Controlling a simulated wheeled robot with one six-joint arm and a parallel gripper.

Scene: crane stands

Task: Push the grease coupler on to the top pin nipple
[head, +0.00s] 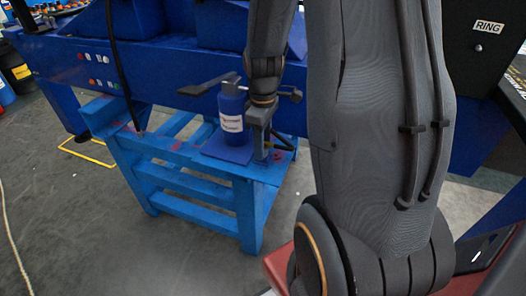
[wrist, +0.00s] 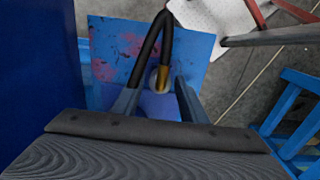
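The grease coupler (wrist: 162,78) is a brass-coloured end on a black hose (wrist: 152,42) in the wrist view. It sits between the two fingers of my gripper (wrist: 159,86), with blue surface showing on both sides of it. The fingers look apart and not closed on it. In the head view my gripper (head: 262,156) points down at the right end of the blue stand, just right of a blue grease pump (head: 231,113) with a dark lever. I cannot pick out the top pin nipple in either view.
The blue stand (head: 178,181) has a slatted lower frame. A large blue beam (head: 60,65) with small coloured dots and labels runs behind it. A black cable (head: 113,55) hangs at the left. My arm hides much of the right side. Grey floor lies open in front.

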